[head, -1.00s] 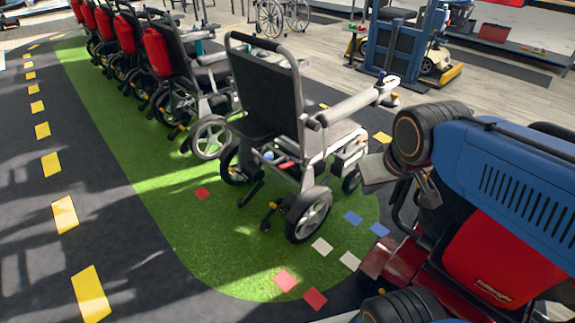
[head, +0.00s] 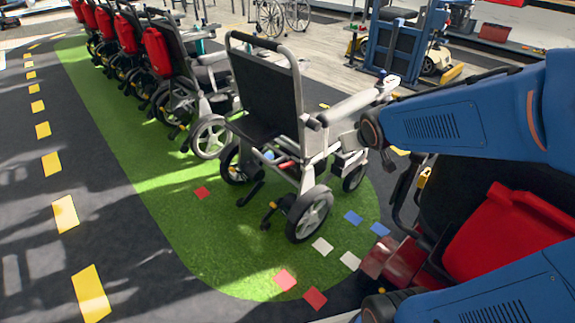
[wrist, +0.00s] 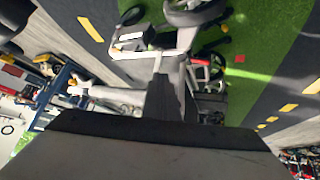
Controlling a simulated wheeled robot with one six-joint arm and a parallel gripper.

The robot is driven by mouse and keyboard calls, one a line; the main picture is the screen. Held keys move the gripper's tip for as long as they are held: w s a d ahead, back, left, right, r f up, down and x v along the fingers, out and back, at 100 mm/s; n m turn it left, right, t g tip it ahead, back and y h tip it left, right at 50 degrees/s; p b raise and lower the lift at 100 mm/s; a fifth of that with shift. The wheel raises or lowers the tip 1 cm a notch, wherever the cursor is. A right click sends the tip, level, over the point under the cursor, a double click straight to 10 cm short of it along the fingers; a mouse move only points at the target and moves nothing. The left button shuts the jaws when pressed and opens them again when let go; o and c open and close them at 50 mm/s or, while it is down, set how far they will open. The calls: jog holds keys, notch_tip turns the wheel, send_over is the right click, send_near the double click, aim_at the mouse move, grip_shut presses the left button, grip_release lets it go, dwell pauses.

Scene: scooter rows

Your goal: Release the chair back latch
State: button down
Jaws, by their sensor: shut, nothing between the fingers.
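The grey power wheelchair (head: 300,140) stands upright on the green strip, its black backrest (head: 266,92) raised and topped by a push handle. A dark knob-like part (head: 314,123) shows where the backrest meets the armrest; I cannot tell if it is the latch. My arm reaches in from the right, its wrist end beside the chair's armrest (head: 350,104). My gripper is not clearly visible there. In the wrist view my gripper (wrist: 168,84) is shut and empty, pointing at the chair, whose wheel (wrist: 195,12) shows at the top and armrest (wrist: 110,94) at left.
More wheelchairs with red bags (head: 158,52) stand in a row at the back left. A blue lift frame (head: 393,50) stands at the back right. Coloured squares lie on the floor before the chair. The dark lane (head: 110,220) at left is clear.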

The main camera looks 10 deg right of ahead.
jog(key=w+a+f+n+t+y, duration=0.3)
jog(key=w+f+y, duration=0.2)
jog(key=w+f, duration=0.9)
jog(key=w+a+f+t+y, duration=0.1)
jog(key=w+a+f+y, duration=0.2)
jog(key=a+f+y, duration=0.1)
jog(key=shift+a+f+y, duration=0.35)
jog(key=shift+f+y, duration=0.05)
jog(key=shift+f, duration=0.05)
dwell(0.3)
send_over(287, 164)
jog(key=s, duration=0.3)
notch_tip(287, 164, down, 2)
jog(key=shift+a+f, duration=0.15)
jog(key=shift+f, duration=0.95)
jog(key=shift+a+f, duration=0.15)
jog(key=shift+f, duration=0.9)
